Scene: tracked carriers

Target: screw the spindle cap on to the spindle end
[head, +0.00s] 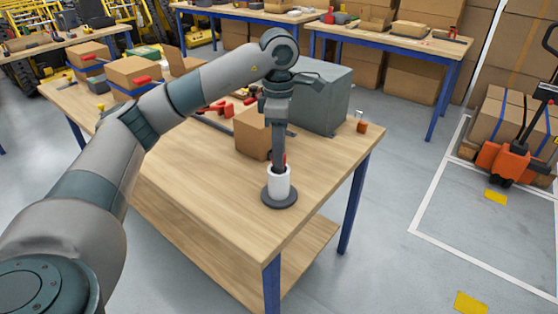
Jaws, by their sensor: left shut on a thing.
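A white upright cylinder (279,186), which I take for the spindle end, stands on a dark round base (280,200) near the table's front right corner. My left gripper (278,166) points straight down at the top of the cylinder, with its fingertips right at the rim. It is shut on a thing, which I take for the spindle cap. The fingers hide most of it; a small red part (285,158) shows beside them. I cannot tell how the cap sits on the spindle end. My right gripper is not in view.
A cardboard box (253,133) and a large grey box (320,95) stand close behind the gripper. A small orange-brown item (362,127) lies at the table's right edge. The wooden tabletop (215,195) is clear to the left and in front.

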